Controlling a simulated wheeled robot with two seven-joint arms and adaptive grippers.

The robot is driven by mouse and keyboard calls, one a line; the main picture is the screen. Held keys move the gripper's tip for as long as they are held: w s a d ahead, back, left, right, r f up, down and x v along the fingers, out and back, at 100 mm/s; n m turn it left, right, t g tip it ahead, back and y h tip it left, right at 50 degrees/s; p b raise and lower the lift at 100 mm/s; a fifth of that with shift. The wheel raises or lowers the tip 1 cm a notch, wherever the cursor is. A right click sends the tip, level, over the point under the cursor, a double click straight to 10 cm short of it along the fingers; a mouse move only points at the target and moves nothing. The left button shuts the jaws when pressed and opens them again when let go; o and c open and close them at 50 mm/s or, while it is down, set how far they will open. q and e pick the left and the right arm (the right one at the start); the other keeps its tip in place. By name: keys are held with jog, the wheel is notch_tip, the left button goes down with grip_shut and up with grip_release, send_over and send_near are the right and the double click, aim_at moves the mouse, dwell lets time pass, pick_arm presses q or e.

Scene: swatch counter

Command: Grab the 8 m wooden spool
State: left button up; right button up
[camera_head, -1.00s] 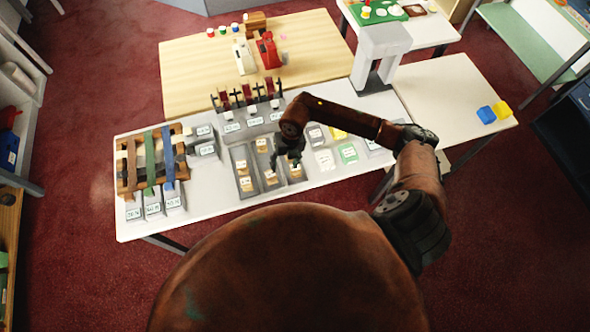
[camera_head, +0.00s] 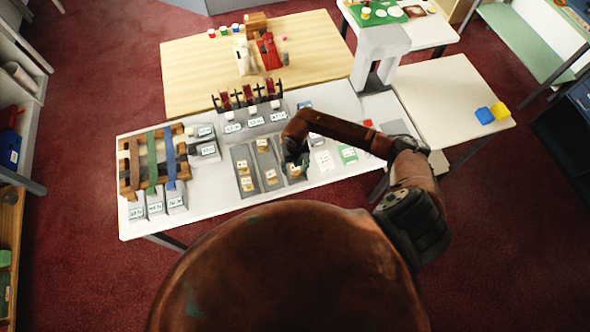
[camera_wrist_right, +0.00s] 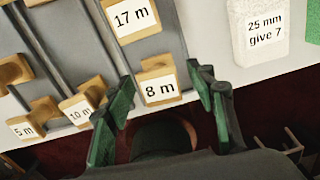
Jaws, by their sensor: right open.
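The 8 m wooden spool (camera_wrist_right: 158,84) carries a white "8 m" label and sits at the near end of a grey lane; in the head view it shows at the right lane's front (camera_head: 295,171), partly covered by my gripper. My right gripper (camera_wrist_right: 157,78) is open, its green-padded fingers on either side of the 8 m spool, not visibly closed on it. In the head view the right gripper (camera_head: 297,159) hangs over the right lane. My left gripper is not in view.
A 17 m spool (camera_wrist_right: 130,18) sits behind in the same lane. A 10 m spool (camera_wrist_right: 83,105) and a 5 m spool (camera_wrist_right: 36,122) stand in lanes to the left. A white "25 mm give 7" block (camera_wrist_right: 258,32) is at the right. The grey lanes (camera_head: 262,148) lie on a white counter (camera_head: 215,185).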

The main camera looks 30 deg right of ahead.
jog(key=shift+c, duration=0.2)
jog(key=c, duration=1.2)
jog(key=shift+r, duration=0.15)
